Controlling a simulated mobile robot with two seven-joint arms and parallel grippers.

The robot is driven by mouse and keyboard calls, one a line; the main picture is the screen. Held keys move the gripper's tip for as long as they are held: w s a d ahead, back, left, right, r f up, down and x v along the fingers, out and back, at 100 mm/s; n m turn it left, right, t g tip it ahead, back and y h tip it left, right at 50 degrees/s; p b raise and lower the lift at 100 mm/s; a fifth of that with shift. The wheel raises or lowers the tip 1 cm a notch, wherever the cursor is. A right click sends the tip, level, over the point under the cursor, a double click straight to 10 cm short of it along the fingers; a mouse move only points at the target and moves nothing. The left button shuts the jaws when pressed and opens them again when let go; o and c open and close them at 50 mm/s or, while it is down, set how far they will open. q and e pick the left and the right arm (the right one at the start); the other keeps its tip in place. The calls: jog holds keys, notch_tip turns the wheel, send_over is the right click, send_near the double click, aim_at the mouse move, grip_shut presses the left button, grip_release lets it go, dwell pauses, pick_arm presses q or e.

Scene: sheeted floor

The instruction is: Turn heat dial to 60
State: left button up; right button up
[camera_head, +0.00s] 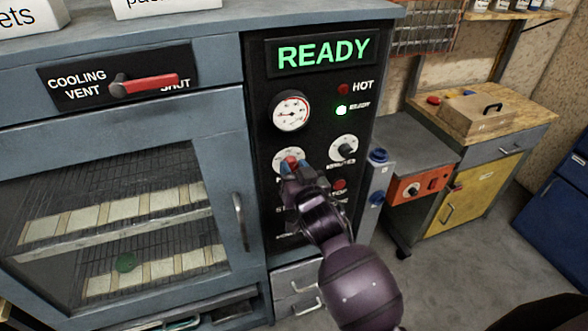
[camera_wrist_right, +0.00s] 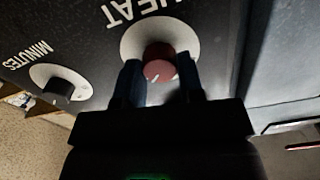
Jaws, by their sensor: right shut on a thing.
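The heat dial is a red knob on a white round plate on the black control panel of a grey oven. In the head view the heat dial (camera_head: 292,160) is partly hidden behind my right gripper (camera_head: 294,170). In the right wrist view the red heat dial (camera_wrist_right: 160,62) sits between the two dark fingers of my right gripper (camera_wrist_right: 165,80), which is shut on it. A white pointer mark shows on the knob's face. The scale numbers are not readable. My left gripper is not in view.
The minutes dial (camera_head: 343,149) is just right of the heat dial. Above are a gauge (camera_head: 291,112), a lit green lamp (camera_head: 341,110) and a display (camera_head: 320,52) reading READY. A red vent lever (camera_head: 150,85) is at upper left. The oven door handle (camera_head: 239,221) stands left of my right arm.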

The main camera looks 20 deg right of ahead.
jog(key=n, duration=0.4)
jog(key=shift+n, duration=2.6)
jog(key=o, duration=0.9)
jog(key=s+b, duration=0.1)
jog(key=s, duration=1)
jog(key=shift+d, duration=0.15)
jog(key=shift+w, duration=0.1)
